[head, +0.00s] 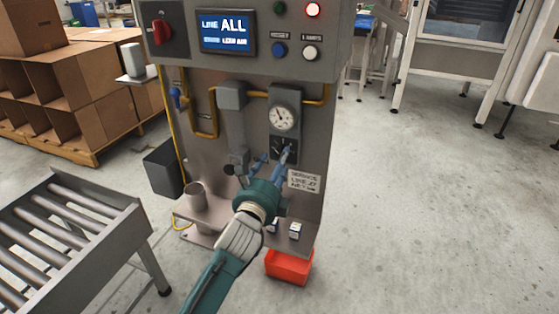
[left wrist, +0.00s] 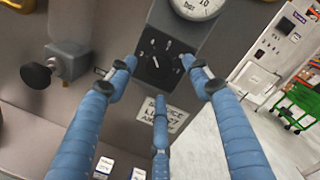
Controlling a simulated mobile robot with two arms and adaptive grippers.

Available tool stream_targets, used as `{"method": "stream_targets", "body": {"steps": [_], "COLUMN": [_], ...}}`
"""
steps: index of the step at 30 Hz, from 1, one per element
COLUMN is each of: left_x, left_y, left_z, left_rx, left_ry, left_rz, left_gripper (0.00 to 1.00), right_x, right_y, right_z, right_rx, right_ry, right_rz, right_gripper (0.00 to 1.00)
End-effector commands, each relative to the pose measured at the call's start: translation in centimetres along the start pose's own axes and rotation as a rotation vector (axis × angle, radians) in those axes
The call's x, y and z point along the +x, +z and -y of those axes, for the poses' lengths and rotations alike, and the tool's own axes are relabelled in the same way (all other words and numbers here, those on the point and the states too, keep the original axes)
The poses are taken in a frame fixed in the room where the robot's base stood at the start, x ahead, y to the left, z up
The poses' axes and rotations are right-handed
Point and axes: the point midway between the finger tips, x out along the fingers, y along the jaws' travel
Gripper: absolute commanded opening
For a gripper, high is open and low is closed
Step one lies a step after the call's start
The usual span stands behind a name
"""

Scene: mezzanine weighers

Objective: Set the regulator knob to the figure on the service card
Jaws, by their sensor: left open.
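The regulator knob (left wrist: 154,64) sits on a dark square plate with white marks, below a round gauge. In the head view the plate (head: 278,144) is partly behind my fingers. The service card (head: 304,181) is fixed below and right of the plate; its first line reads SERVICE, but its figure is too small to read surely. The card also shows in the left wrist view (left wrist: 158,116), partly behind a finger. My left gripper (head: 277,160) is open in front of the knob, its blue fingers spread around the plate; contact cannot be told. My right gripper is out of view.
The gauge (head: 284,118) is above the knob. A black round handle (left wrist: 37,76) on a grey valve is to its left. A small shelf (head: 300,243) juts out below, with a red bin (head: 288,267) under it. A roller conveyor (head: 70,235) is at left. Floor at right is clear.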

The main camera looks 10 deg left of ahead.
Motion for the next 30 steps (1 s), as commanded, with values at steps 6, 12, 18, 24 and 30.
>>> {"method": "stream_targets", "body": {"steps": [6,12,18,24,30], "left_x": [2.7,3.2,3.2,3.2,3.2], "left_y": [0.0,0.0,0.0,0.0,0.0], "left_z": [-0.1,0.0,0.0,0.0,0.0], "left_rx": [0.000,0.001,0.001,0.001,0.003], "left_ry": [0.000,0.000,0.000,0.000,0.000], "left_rz": [0.000,0.000,0.000,0.000,0.000], "left_gripper": [0.50,0.50,0.44,0.06,0.06], "right_x": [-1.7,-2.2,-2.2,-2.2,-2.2], "right_y": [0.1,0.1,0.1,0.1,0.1], "right_z": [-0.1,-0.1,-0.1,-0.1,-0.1], "right_rx": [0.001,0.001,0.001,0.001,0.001], "right_ry": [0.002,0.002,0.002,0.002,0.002], "right_rz": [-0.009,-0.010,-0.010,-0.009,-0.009], "right_gripper": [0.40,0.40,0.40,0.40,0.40]}}
